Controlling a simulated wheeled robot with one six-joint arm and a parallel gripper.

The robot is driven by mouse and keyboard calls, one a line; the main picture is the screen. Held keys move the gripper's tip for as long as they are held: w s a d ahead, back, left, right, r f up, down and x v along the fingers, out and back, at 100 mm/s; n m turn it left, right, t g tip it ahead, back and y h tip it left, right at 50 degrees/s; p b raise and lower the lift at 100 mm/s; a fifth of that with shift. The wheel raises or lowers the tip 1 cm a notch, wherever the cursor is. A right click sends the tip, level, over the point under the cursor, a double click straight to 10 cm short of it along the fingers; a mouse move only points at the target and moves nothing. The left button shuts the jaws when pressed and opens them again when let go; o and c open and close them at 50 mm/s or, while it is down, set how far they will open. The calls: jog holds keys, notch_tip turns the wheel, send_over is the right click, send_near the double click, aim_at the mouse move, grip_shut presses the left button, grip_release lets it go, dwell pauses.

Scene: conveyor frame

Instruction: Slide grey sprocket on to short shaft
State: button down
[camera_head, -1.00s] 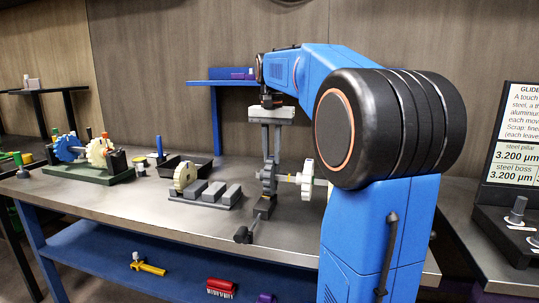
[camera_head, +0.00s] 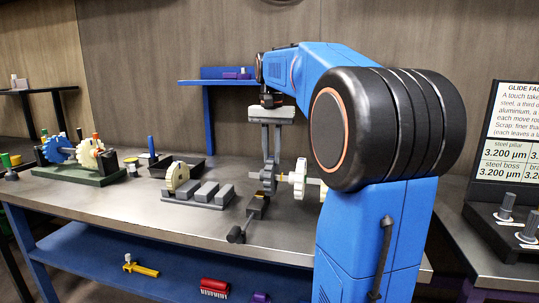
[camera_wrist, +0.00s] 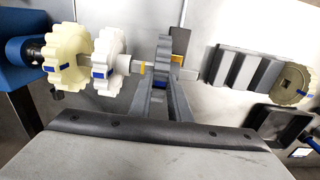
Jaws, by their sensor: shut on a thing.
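My gripper (camera_wrist: 163,100) is shut on the grey sprocket (camera_wrist: 162,52), which stands upright between the fingers. The grey sprocket also shows in the head view (camera_head: 268,178), left of the shaft's white sprocket (camera_head: 299,179). In the wrist view, the shaft (camera_wrist: 141,68) runs from the blue block at left through a cream sprocket (camera_wrist: 66,54) and the white sprocket (camera_wrist: 108,60) towards the grey one. A grey stub (camera_wrist: 187,73) shows on the sprocket's right side. The fingers hide its bore, so I cannot tell how far the shaft enters it.
A rack (camera_head: 200,203) with grey blocks and a cream sprocket (camera_head: 178,176) stands left of my gripper. A black tray (camera_head: 160,171) lies behind it. A green stand (camera_head: 80,175) with blue and cream sprockets is at far left. The bench front is mostly clear.

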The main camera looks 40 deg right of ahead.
jog(key=shift+s+d, duration=0.5)
jog(key=shift+s, duration=0.15)
jog(key=c, duration=1.6)
grip_release()
jog(key=shift+o, duration=0.2)
notch_tip(320, 180, up, 17)
jog(key=shift+a+r, duration=0.15)
jog(key=shift+r, duration=0.05)
jog(key=shift+s, duration=0.15)
